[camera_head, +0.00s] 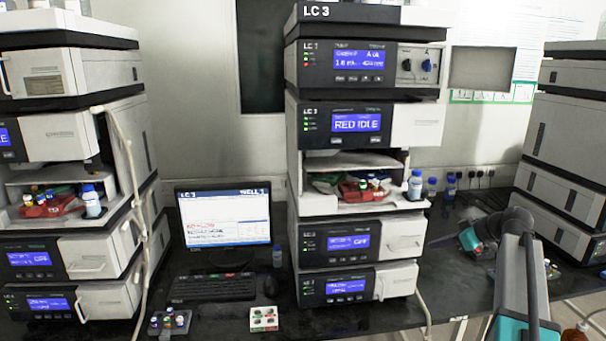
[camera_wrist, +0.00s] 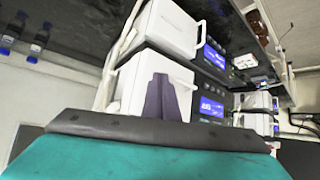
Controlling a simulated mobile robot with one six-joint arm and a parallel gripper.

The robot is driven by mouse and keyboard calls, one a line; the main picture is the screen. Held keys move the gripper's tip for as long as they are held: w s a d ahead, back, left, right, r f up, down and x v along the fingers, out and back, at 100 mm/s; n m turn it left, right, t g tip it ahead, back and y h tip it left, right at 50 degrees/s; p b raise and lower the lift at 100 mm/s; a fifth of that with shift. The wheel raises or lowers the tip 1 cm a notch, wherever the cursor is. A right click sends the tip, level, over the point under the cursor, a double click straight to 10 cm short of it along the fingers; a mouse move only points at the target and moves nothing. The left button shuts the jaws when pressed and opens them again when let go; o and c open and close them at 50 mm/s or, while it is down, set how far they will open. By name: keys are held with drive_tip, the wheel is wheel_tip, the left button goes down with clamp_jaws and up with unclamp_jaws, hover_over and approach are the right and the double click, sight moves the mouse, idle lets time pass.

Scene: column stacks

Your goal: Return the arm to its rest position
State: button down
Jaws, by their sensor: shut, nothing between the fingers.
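My arm (camera_head: 513,270) shows at the right of the head view. It rises from the bottom edge to a dark bent joint, then reaches left to a teal-marked wrist part over the dark bench. My gripper (camera_wrist: 163,80) shows in the wrist view as dark fingers close together, beyond a black and teal housing. It is shut and holds nothing. The fingers stand in front of a white instrument panel; I cannot tell the distance.
The LC 3 column stack (camera_head: 345,175) stands left of my arm, its open bay holding a red tray and a blue-capped bottle. Another white stack (camera_head: 565,150) stands behind right. Bottles (camera_head: 448,188) stand at the wall. A monitor (camera_head: 223,217) and keyboard (camera_head: 212,287) are further left.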

drive_tip(key=s+a+f+m+g+h, duration=0.1)
drive_tip(key=s+a+f+m+g, duration=0.1)
drive_tip(key=s+a+f, duration=0.65)
drive_tip(key=s+a+f+m+g+h, duration=0.2)
drive_tip(key=a+f, duration=0.4)
drive_tip(key=f, duration=0.7)
drive_tip(key=s+a+f+m+g+h, duration=0.1)
drive_tip(key=s+a+f+m+g, duration=0.15)
drive_tip(key=s+a+f, duration=0.65)
drive_tip(key=s+f+g+h+b, duration=0.1)
drive_tip(key=s+f+g+b, duration=0.2)
drive_tip(key=s+f, duration=1.2)
drive_tip(key=s+f+m+g+h+b, duration=0.1)
drive_tip(key=s+f+g+b, duration=0.3)
drive_tip(key=s+f, duration=1.1)
wheel_tip(320, 180, down, 7)
drive_tip(key=a+b, duration=0.1)
drive_tip(key=b, duration=0.2)
drive_tip(key=shift+s, duration=0.15)
drive_tip(key=shift+d+f+m, duration=0.1)
drive_tip(key=shift+d+m, duration=0.05)
drive_tip(key=shift+m, duration=0.1)
